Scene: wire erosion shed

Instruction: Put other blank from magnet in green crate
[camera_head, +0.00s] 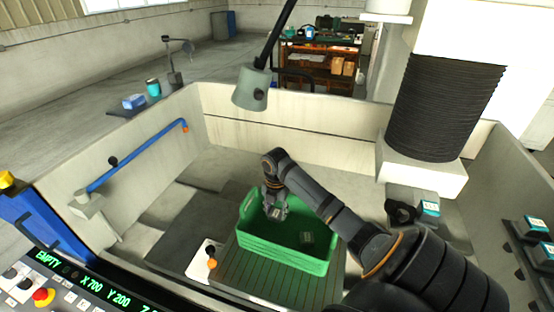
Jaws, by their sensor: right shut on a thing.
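The green crate (262,250) stands on a grey slatted plate (258,286) inside the machine tank. My right gripper (273,206) reaches in from the right, over the crate's left back part, and is shut on a small grey metal blank (279,213). The blank is held within the crate's outline; I cannot tell whether it touches the floor. Another small blank-like piece (306,237) lies inside the crate on the right. A white plate with an orange-ringed knob (206,260) is left of the crate; I cannot tell which part is the magnet. My left gripper is not in view.
A black bellows column (443,105) hangs over the right side. A lamp head (252,88) hangs at the back. A blue pipe (140,155) runs along the left tank wall. A control panel (85,285) is at front left. Teal-topped blocks (536,226) sit at right.

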